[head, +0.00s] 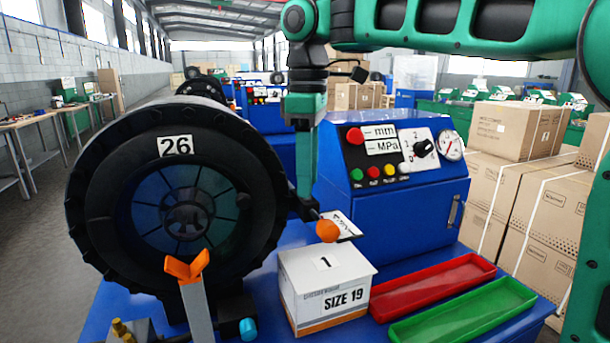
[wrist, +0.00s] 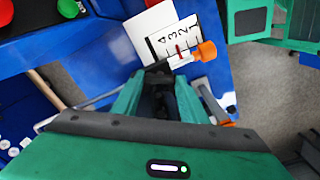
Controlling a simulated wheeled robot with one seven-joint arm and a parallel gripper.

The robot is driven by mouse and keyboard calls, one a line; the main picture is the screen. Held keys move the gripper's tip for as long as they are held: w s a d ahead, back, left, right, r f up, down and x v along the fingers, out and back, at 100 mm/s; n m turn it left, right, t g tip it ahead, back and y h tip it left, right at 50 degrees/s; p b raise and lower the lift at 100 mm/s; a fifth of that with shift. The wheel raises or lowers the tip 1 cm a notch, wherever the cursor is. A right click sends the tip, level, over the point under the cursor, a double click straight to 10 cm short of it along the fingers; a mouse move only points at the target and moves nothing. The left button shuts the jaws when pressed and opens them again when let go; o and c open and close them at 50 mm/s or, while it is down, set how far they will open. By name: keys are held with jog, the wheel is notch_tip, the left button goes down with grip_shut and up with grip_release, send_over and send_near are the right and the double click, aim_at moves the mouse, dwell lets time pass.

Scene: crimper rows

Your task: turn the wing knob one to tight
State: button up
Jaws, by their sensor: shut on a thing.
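My gripper (head: 306,212) reaches down between the big black tyre-like drum and the blue control box. In the wrist view its fingers (wrist: 160,78) are closed together on a small dark part, which I take to be the wing knob; the fingers hide most of it. A white scale plate (wrist: 172,42) numbered 1 to 4 with a red mark lies just past the fingertips. An orange round end (wrist: 207,50) sits beside the plate. In the head view this orange end (head: 327,231) is just below and right of the fingertips.
The black drum marked 26 (head: 178,120) stands close on the left. The blue control box (head: 395,195) is on the right. A white SIZE 19 carton (head: 326,292), a red tray (head: 432,284) and a green tray (head: 462,312) are in front. An orange fork-topped post (head: 188,268) stands before the drum.

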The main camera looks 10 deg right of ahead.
jog(key=m, duration=0.6)
jog(key=shift+w+r+m, duration=0.1)
jog(key=shift+r+m, duration=0.05)
jog(key=shift+m, duration=0.15)
jog(key=m, duration=0.4)
jog(key=shift+d+m, duration=0.1)
jog(key=shift+m, duration=0.3)
jog(key=o, duration=1)
jog(key=shift+d, duration=0.1)
jog(key=shift+o, duration=0.2)
jog(key=shift+a, duration=0.2)
